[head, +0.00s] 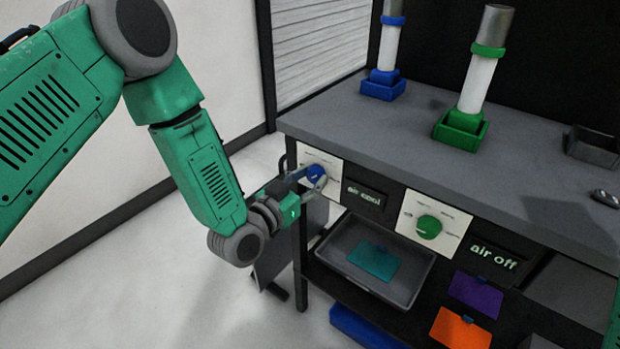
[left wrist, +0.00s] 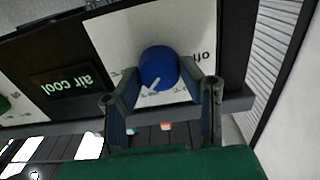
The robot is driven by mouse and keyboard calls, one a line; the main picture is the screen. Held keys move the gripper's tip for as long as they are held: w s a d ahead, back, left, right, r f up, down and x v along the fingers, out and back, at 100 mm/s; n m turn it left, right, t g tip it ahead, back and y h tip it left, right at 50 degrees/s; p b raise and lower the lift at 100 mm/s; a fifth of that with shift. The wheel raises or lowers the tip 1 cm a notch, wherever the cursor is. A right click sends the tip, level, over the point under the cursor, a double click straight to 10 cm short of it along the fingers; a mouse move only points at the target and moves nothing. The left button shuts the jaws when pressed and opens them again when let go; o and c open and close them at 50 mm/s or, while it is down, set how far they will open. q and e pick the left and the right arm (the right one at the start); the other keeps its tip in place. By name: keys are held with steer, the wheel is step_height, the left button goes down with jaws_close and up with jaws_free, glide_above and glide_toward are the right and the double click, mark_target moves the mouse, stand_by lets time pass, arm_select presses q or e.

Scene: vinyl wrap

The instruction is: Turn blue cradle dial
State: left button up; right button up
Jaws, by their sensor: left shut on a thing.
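The blue dial (head: 315,172) sits on a white panel at the left end of the bench front. It shows large in the left wrist view (left wrist: 158,67), with a white pointer mark toward its lower left. My left gripper (head: 312,180) is at the dial, its fingers shut on the dial's sides; in the left wrist view the fingers (left wrist: 162,88) reach up to either side of it. The display (head: 364,196) beside it reads "air cool". The blue cradle (head: 383,88) stands on the bench top and holds a white tube upright. Only a green edge of my right arm shows; its gripper is out of view.
A green dial (head: 429,227) and a display (head: 494,257) reading "air off" are further right. A green cradle (head: 461,127) with a tube stands on the bench (head: 420,150). A grey tray (head: 408,292) with a teal sheet (head: 374,262) sits below. Floor on the left is clear.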

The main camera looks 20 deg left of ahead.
arm_select(q)
steer(key=shift+w+r, duration=0.2)
steer(key=shift+r, duration=0.1)
steer(key=o, duration=0.9)
steer(key=shift+o, duration=1.2)
steer(key=shift+f, duration=0.1)
steer(key=shift+s+f, duration=0.1)
steer(key=shift+s, duration=0.2)
steer(key=v, duration=1.1)
steer(key=shift+s+a, duration=0.15)
steer(key=shift+s, duration=0.05)
